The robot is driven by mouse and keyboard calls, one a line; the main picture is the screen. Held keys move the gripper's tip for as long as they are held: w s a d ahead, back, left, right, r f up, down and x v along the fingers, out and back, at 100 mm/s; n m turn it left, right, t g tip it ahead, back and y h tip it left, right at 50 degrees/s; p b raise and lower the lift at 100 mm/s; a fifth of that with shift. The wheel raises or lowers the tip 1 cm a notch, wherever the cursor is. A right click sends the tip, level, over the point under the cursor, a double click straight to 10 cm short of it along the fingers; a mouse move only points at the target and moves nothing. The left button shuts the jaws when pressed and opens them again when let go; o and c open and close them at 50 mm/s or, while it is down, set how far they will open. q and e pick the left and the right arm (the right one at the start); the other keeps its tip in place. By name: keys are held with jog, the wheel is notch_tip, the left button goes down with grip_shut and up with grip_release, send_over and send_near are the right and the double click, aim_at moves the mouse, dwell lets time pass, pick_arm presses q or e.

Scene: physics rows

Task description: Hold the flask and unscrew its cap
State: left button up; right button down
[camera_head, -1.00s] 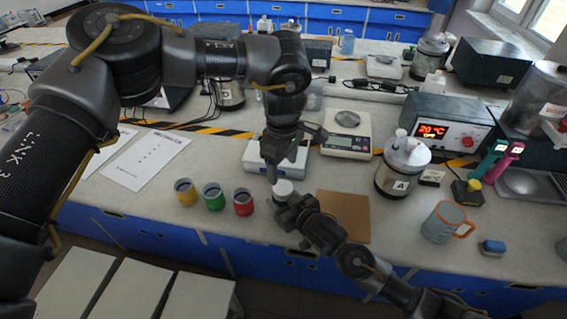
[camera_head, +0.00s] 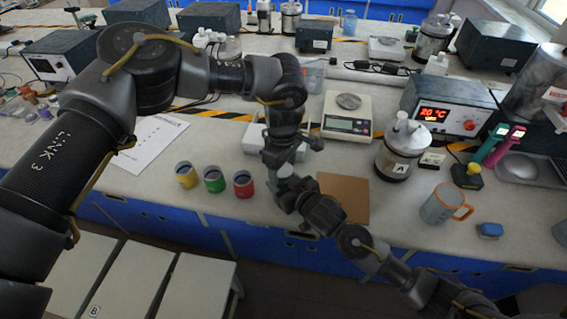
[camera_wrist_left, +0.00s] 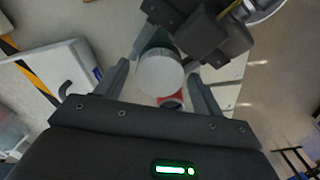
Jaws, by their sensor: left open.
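The flask's white round cap (camera_wrist_left: 160,73) faces the camera in the left wrist view, with its dark green body partly visible behind it. In the head view the flask (camera_head: 285,171) is mostly hidden between my two grippers. My left gripper (camera_wrist_left: 160,82) is open, with one finger on each side of the cap and visible gaps; it also shows above the flask in the head view (camera_head: 287,160). My right gripper (camera_head: 287,195) is against the flask's body and appears shut on it, its fingertips largely hidden.
Yellow (camera_head: 187,175), green (camera_head: 214,180) and red (camera_head: 243,184) cups stand left of the flask. A brown mat (camera_head: 345,197) lies to the right. A scale (camera_head: 347,118) and a jar marked A (camera_head: 399,150) stand behind.

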pick_arm(q)
jog(key=c, duration=1)
jog(key=n, duration=0.6)
jog(key=shift+n, duration=0.4)
jog(key=o, duration=1.1)
jog(key=shift+s, duration=0.1)
jog(key=shift+r, duration=0.1)
